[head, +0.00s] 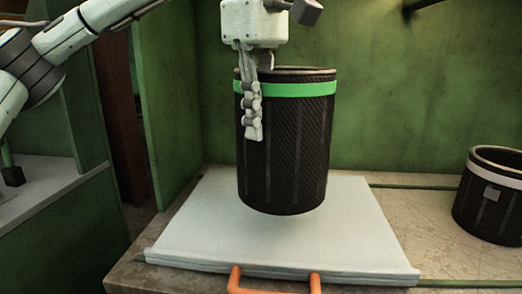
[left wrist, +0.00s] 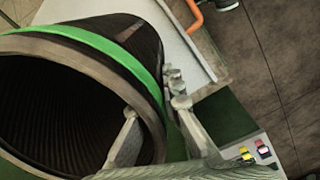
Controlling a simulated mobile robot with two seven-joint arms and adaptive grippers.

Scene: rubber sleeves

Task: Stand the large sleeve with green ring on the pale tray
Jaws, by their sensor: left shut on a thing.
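The large sleeve with green ring (head: 290,150) is a dark, ribbed, open cylinder with a green band near its top rim. It hangs upright above the pale tray (head: 190,225), with a shadow under it and its lower edge seeming clear of the surface. My left gripper (head: 258,130) is shut on the sleeve's wall at the rim, one finger outside and the other inside. The left wrist view shows the sleeve (left wrist: 145,45) and the fingers (left wrist: 155,125) on either side of its wall. My right gripper is in neither view.
Another dark sleeve with a white ring (head: 490,200) stands on the worktop to the right of the tray. An orange handle (head: 275,280) sits at the tray's front edge. Green walls stand behind and to the left. Bare tray surface shows around the held sleeve.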

